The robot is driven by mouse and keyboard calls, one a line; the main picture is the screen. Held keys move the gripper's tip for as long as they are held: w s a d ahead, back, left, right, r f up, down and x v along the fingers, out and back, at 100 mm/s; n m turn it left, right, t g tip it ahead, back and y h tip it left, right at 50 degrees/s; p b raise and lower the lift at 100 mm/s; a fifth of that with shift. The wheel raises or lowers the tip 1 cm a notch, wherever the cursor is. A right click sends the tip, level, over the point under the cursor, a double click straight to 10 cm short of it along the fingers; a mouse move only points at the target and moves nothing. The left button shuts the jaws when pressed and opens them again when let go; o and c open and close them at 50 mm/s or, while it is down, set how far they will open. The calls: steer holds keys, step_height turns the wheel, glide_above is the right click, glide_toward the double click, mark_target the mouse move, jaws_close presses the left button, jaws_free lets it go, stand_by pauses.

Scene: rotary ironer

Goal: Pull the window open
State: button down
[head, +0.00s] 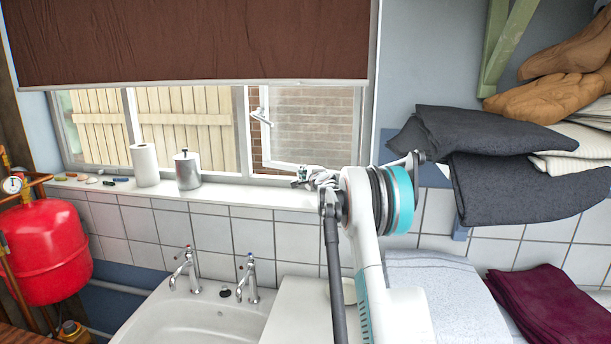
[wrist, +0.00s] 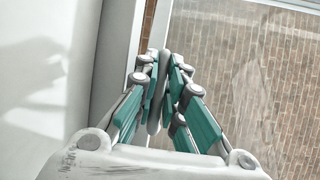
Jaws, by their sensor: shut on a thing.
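The window (head: 312,122) has a white-framed right pane with a brick wall behind it. A strip of brick shows between this pane and the post to its left, so the pane looks swung outward. A white handle (head: 260,117) sits near its left edge. My gripper (head: 318,178) is low at the pane's bottom right, just above the sill, partly hidden by my arm. In the wrist view, my gripper (wrist: 158,92) is shut on a slim grey bar (wrist: 154,118) beside the white frame and glass. I cannot tell which window part the bar is.
The sill (head: 235,198) holds a paper roll (head: 145,164), a metal canister (head: 187,170) and small items. A brown blind (head: 190,40) hangs above. A sink (head: 200,318) with taps stands below. Folded dark cloths (head: 520,188) are stacked at right; a red tank (head: 48,250) is at left.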

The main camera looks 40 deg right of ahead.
steer(key=c, duration=1.7)
jaws_free()
steer(key=shift+s, duration=0.1)
steer(key=v, duration=1.2)
